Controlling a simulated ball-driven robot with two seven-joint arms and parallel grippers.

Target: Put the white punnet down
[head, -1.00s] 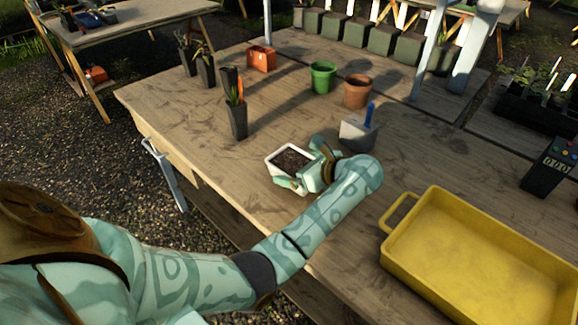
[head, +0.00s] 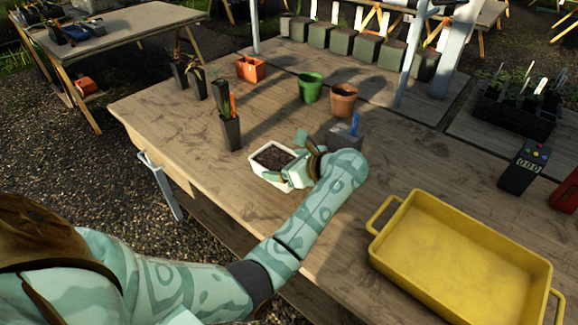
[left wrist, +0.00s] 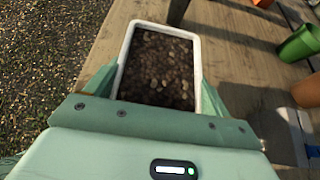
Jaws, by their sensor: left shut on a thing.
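The white punnet (head: 255,167) is filled with dark soil and is over the wooden bench near its left front edge. My left gripper (head: 286,160) is shut on it, with a finger on either side. In the left wrist view the punnet (left wrist: 122,62) lies between the two green fingers, its far end towards the bench. It looks about level. I cannot tell whether its base touches the bench. My right gripper is not in view.
A dark pot with a plant (head: 230,130) stands just behind the punnet. A grey box with a blue piece (head: 325,133) is partly hidden behind my gripper. Green (head: 310,88) and terracotta (head: 343,100) pots stand farther back. A yellow tray (head: 395,240) is at front right.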

